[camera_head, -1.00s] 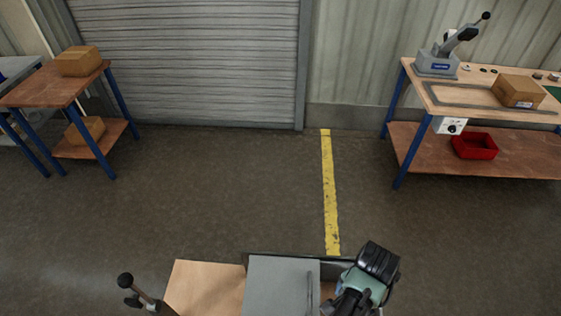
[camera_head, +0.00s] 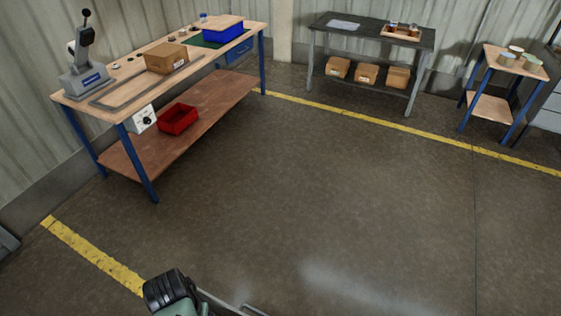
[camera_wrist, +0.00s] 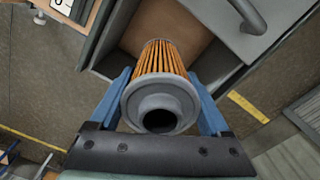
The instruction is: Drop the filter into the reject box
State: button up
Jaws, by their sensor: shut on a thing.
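The filter (camera_wrist: 160,58) has orange pleats and a grey end cap with a dark round hole. It shows in the wrist view, end cap toward the camera. My gripper (camera_wrist: 159,76) is shut on it, with one blue finger on each side. The fingers and the filter do not show in the head view. A red open box (camera_head: 178,119), which may be the reject box, sits on the lower shelf of the workbench at the left of the head view. It looks empty and is well away from my gripper.
The wooden workbench (camera_head: 103,94) carries a press (camera_head: 86,75), a cardboard box (camera_head: 166,58) and a blue bin (camera_head: 223,32). A dark table (camera_head: 345,32) and a small stand (camera_head: 490,105) are farther back. The floor (camera_head: 310,190) between is clear.

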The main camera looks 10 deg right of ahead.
jog(key=shift+f, duration=0.15)
jog(key=o, duration=1.3)
notch_tip(320, 180, up, 12)
jog(key=shift+r+p, duration=0.1)
jog(key=shift+p, duration=0.2)
jog(key=shift+r+p, duration=0.45)
